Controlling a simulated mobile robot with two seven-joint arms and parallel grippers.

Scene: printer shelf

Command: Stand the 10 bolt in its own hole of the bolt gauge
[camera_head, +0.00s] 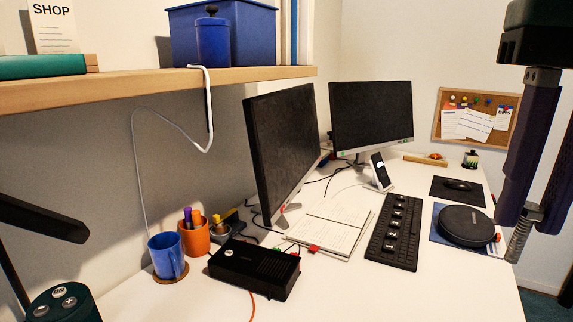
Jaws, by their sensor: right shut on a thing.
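My right gripper (540,212) hangs in the upper right, its long dark fingers pointing down. It is shut on a silver threaded bolt (519,240), which hangs tilted with its thread downward near the desk's right edge. The upper end of the bolt is partly hidden between the fingers. A long black slab (378,257) with a row of pale marks lies on the desk to the left of the bolt.
A round black disc (465,225) lies on a blue mat left of the bolt. A mouse (458,185), an open notebook (330,224), a black box (254,268) and two monitors (371,115) occupy the white desk. A shelf (150,88) overhangs the left. The front right desk is clear.

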